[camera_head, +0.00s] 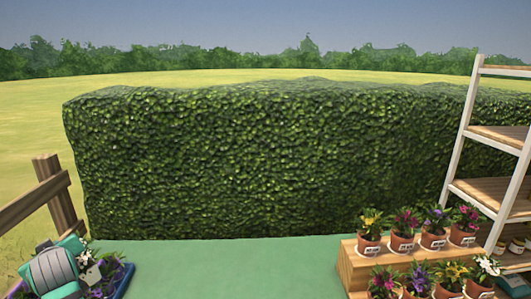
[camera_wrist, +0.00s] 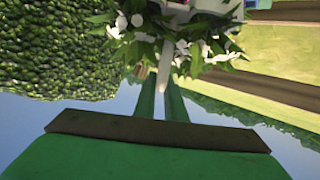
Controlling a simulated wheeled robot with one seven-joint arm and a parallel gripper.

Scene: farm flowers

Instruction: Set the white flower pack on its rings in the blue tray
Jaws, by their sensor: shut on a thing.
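The white flower pack shows in the head view as white blossoms and leaves (camera_head: 86,262) just right of my gripper (camera_head: 70,248) at the lower left. In the wrist view its white blossoms (camera_wrist: 186,46) and green leaves fill the top middle, with a pale part above them. My gripper (camera_wrist: 160,90) is shut on the pack; the leaves hide the fingertips. The blue tray (camera_head: 127,281) is below and around my gripper at the lower left, mostly hidden, with purple flowers in it. I cannot tell whether the pack touches the tray, and the rings are not visible.
A green tabletop (camera_head: 230,268) is clear in the middle. A wooden stepped stand (camera_head: 352,270) with several potted flowers is at the right, beside a white-framed shelf (camera_head: 455,150). A wooden fence (camera_head: 45,195) is at the left, a hedge (camera_head: 260,160) behind.

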